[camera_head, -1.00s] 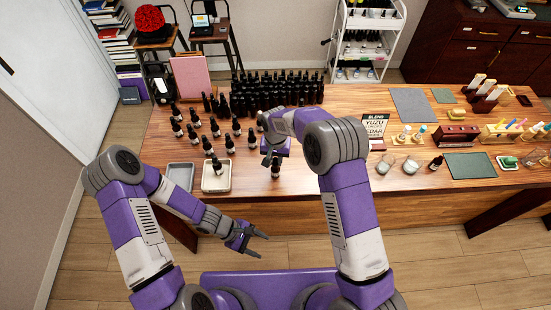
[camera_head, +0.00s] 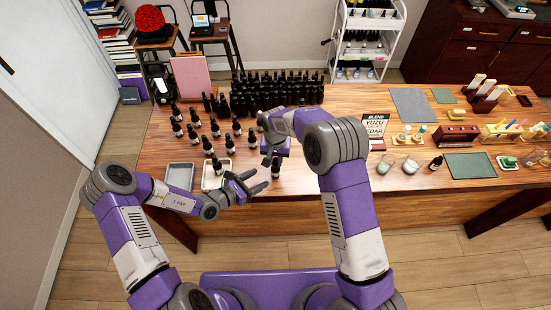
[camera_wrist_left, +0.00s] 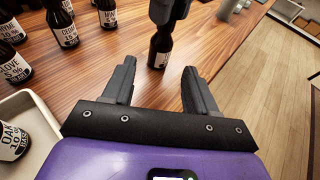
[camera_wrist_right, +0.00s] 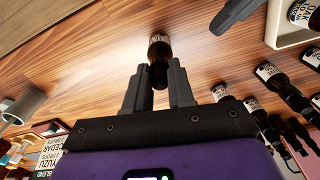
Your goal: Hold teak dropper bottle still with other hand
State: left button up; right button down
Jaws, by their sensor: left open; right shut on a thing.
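A small dark dropper bottle (camera_head: 276,172) stands upright near the front edge of the table. It also shows in the left wrist view (camera_wrist_left: 159,54) and the right wrist view (camera_wrist_right: 159,50). Its label is too small or turned away to read, so I cannot tell whether it says teak. My right gripper (camera_wrist_right: 158,68) is shut on the top of this bottle from above. My left gripper (camera_wrist_left: 158,68) is open and empty. Its fingers point at the bottle from the front left, with a gap left between fingertips and bottle. In the head view the left gripper (camera_head: 263,180) is beside the bottle.
A cream tray (camera_head: 208,183) holding a bottle labelled OAK (camera_wrist_left: 12,140) lies left of my left gripper. A grey tray (camera_head: 180,178) is farther left. Several labelled dropper bottles stand behind, with a dense block of dark bottles (camera_head: 280,92) beyond.

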aim_at(272, 172)
pick_arm(q)
jog(key=x, duration=0.8)
jog(key=shift+d+f, duration=0.15)
jog(key=c, duration=0.8)
jog(key=shift+c, duration=1.2)
jog(key=shift+f, duration=0.1)
pick_arm(e)
jog(key=c, duration=1.1)
grip_release()
